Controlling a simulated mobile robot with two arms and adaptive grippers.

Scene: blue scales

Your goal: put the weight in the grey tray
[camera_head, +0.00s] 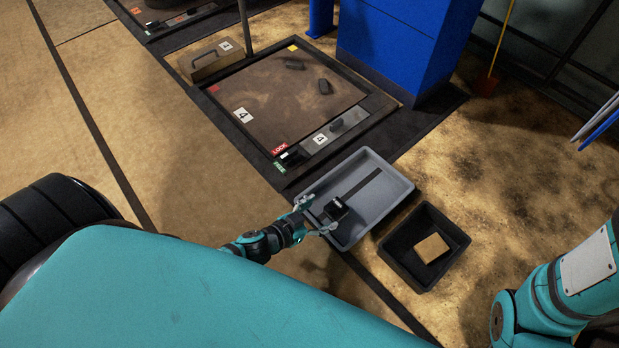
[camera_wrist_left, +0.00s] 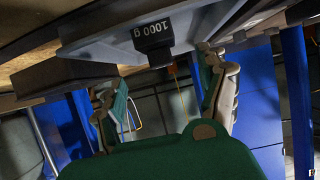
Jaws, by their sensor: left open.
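The weight (camera_head: 335,209) is a small black block with a knob, standing in the grey tray (camera_head: 401,186) near its left end. In the left wrist view, the weight (camera_wrist_left: 138,36) is marked "1000 g" and appears upside down. My left gripper (camera_head: 317,216) is at the tray's left end, its two fingers spread beside the weight. In the left wrist view, the left gripper's open fingers (camera_wrist_left: 155,78) show a gap between them and hold nothing. My right arm comes in at the lower right, and its gripper is out of view.
A black bin (camera_head: 398,262) with a brown box (camera_head: 431,248) stands right of the tray. A blue column (camera_head: 400,45) stands behind. The floor at left is clear.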

